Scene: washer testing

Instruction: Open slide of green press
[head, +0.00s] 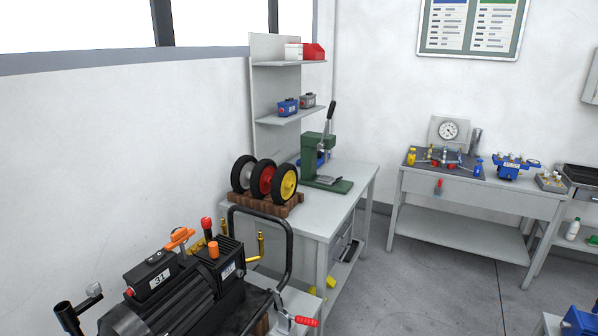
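The green press (314,158) stands upright on the grey workbench (350,179) against the left wall, in the middle of the head view. Its black-handled lever (331,111) points up from the top. A small metal plate (328,180) lies on its green base. The slide is too small in this view for me to tell its position. My gripper is not in view.
Wheels (262,179) on a wooden rack stand left of the press. A shelf (290,117) with small blue and grey boxes rises behind it. A dark machine (190,290) with a black tube handle fills the lower left. Grey floor (430,270) is open at right.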

